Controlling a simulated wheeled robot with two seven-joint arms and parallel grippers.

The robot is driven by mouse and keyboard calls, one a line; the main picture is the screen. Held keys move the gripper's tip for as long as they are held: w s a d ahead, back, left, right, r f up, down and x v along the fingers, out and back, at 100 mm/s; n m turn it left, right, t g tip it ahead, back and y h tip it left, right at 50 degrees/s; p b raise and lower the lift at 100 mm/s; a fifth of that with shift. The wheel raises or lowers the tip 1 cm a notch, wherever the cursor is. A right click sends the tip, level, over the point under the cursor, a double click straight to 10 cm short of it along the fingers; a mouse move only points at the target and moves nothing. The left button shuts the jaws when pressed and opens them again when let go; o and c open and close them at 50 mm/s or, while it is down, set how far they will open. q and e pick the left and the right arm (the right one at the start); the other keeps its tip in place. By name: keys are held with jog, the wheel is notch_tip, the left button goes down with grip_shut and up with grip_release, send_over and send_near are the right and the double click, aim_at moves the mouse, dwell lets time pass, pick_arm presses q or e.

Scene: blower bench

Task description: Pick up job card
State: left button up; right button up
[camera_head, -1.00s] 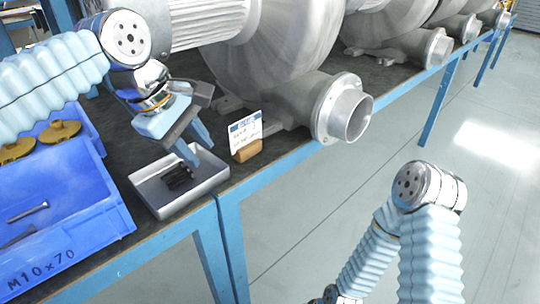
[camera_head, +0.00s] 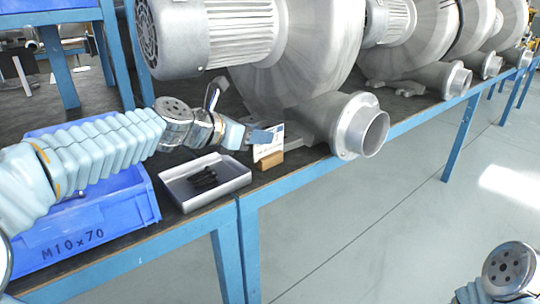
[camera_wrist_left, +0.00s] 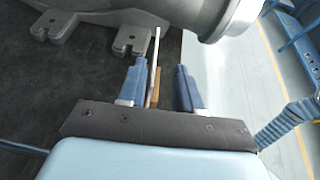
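The job card (camera_head: 275,142) is a white card with blue print, standing upright in a small wooden block (camera_head: 270,161) near the bench's front edge. In the left wrist view I see the card (camera_wrist_left: 154,52) edge-on between the fingers, close to the left finger. My left gripper (camera_head: 262,137) is level with the card, and one finger hides part of it in the head view. In the left wrist view my left gripper (camera_wrist_left: 161,82) is open, with a clear gap between the card and the right finger. My right gripper is out of view.
A metal tray (camera_head: 235,180) with black parts stands left of the card. A blue bin (camera_head: 130,212) marked M10x70 is further left. The blower's outlet flange (camera_head: 352,130) is close on the card's right, with its housing behind.

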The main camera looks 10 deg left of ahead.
aim_at(270, 153)
pick_arm(q)
jog(key=x, duration=0.5)
jog(key=shift+w+a+f, duration=0.1)
jog(key=shift+w+a, duration=0.15)
jog(key=shift+w, duration=0.1)
grip_shut()
